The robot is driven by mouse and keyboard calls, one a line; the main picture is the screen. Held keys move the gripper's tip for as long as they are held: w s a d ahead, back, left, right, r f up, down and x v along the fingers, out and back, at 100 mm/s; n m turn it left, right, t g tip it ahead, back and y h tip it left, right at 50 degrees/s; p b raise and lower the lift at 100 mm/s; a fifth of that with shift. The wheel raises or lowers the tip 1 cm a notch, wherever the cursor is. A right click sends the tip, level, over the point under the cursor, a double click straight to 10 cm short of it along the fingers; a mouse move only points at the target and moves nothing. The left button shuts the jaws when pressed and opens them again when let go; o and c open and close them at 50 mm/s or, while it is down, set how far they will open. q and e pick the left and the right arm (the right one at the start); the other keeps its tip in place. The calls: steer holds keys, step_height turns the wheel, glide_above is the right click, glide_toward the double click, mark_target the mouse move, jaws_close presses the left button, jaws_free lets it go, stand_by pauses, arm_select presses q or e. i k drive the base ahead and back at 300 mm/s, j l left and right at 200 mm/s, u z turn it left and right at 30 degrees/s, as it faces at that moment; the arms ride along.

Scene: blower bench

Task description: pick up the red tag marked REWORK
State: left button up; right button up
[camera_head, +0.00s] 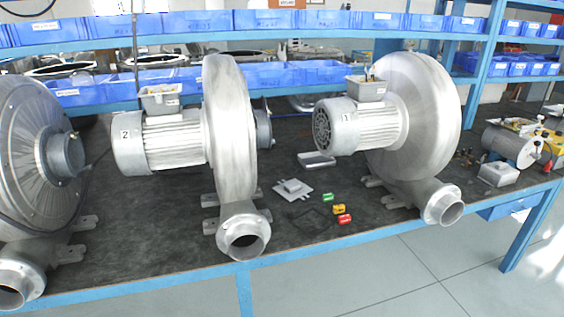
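A small red tag (344,219) lies on the dark bench top, close to the front edge, between the two blowers marked 2 and 1. Its lettering is too small to read. A yellow-orange tag (338,209) lies just behind it and a green tag (327,197) a little farther back and left. Neither of my grippers shows in the head view.
Blower 2 (232,130) stands left of the tags and blower 1 (420,115) right of them, its outlet (443,206) near the front edge. A metal plate (292,190) lies left of the green tag. Blue bins (195,22) line the shelf above.

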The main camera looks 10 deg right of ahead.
mark_target(345, 219)
steer(key=i+l+z, duration=0.15)
steer(key=i+z, duration=0.2)
steer(key=i, duration=0.15)
steer(key=i+z, duration=0.35)
steer(key=i, duration=0.1)
